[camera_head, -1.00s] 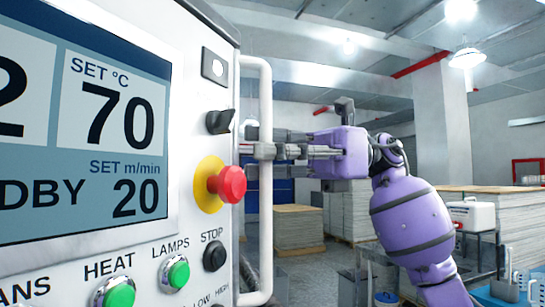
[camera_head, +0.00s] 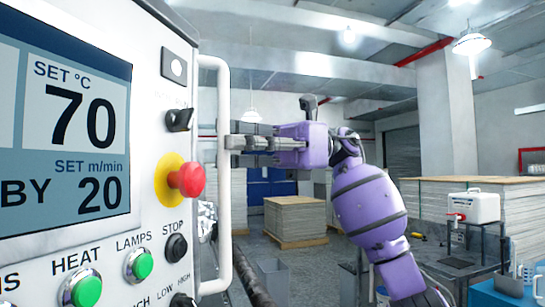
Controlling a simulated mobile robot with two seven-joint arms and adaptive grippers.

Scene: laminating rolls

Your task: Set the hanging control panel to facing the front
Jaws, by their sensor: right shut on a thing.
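The hanging control panel (camera_head: 150,90) fills the left of the head view, close to me. Its face shows a screen (camera_head: 65,130), a red stop knob (camera_head: 187,180) on a yellow ring, a black switch and green buttons. A white tube handle (camera_head: 224,190) runs upright along its right edge. My right gripper (camera_head: 232,142) reaches in from the right and is shut on the handle at its upper part. The fingertips are partly hidden at the tube. My left gripper is not in view.
Stacks of sheets on pallets (camera_head: 296,220) stand on the floor behind. At the right are a tall stack of boards (camera_head: 430,205), a white canister (camera_head: 472,207) and blue bins (camera_head: 500,292). A grey pillar (camera_head: 445,110) rises behind them. Open floor lies between.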

